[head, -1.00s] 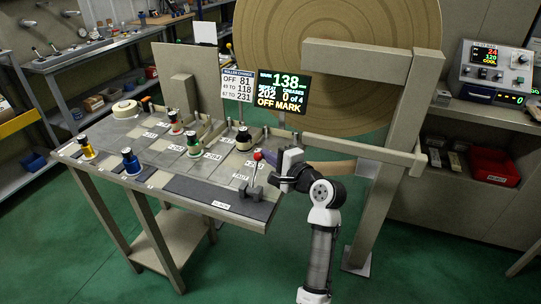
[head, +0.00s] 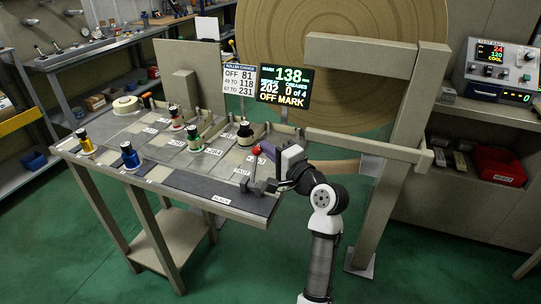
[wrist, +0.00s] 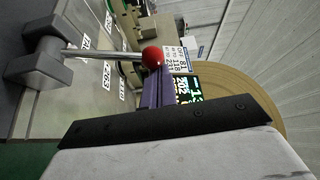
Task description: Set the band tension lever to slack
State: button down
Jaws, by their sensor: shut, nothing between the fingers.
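The band tension lever has a red ball knob (head: 256,150) on a metal rod above a grey base (head: 254,187), at the right front of the bench. It stands near upright in the head view. In the wrist view the red knob (wrist: 152,56), rod (wrist: 98,54) and base (wrist: 38,60) are clear. My gripper (head: 267,150) is shut and empty, its purple fingers just right of the knob. In the wrist view the fingers (wrist: 151,92) end close to the knob; I cannot tell whether they touch it. A label at the bench's front edge (head: 221,199) seems to read slack.
A display (head: 285,86) reads 138, 0 of 4 and OFF MARK. Several colored rollers stand on the bench (head: 185,182) to the left. A dark spool (head: 244,134) stands behind the lever. A beam (head: 365,145) and a large brown roll (head: 340,45) are behind my arm.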

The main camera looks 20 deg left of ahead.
jog(key=s+n+y+b, duration=0.2)
jog(key=s+n+b, duration=0.2)
jog(key=b, duration=0.3)
jog(key=shift+a+n+b, duration=0.1)
jog(key=shift+n+b, duration=0.2)
jog(key=shift+n, duration=0.1)
jog(key=s+n+g+y+b, duration=0.1)
jog(key=s+n+b, duration=0.1)
jog(key=n+b, duration=0.1)
jog(key=s+n+y+b, duration=0.2)
jog(key=n+b, duration=0.1)
jog(key=b, duration=0.3)
jog(key=s+n+g+y+b, duration=0.1)
jog(key=n+b, duration=0.2)
jog(key=b, duration=0.1)
jog(key=shift+s+a+f+g, duration=0.1)
jog(key=shift+s+f+g, duration=0.2)
jog(key=shift+s, duration=0.1)
jog(key=shift+r+y, duration=0.2)
jog(key=shift+y, duration=0.1)
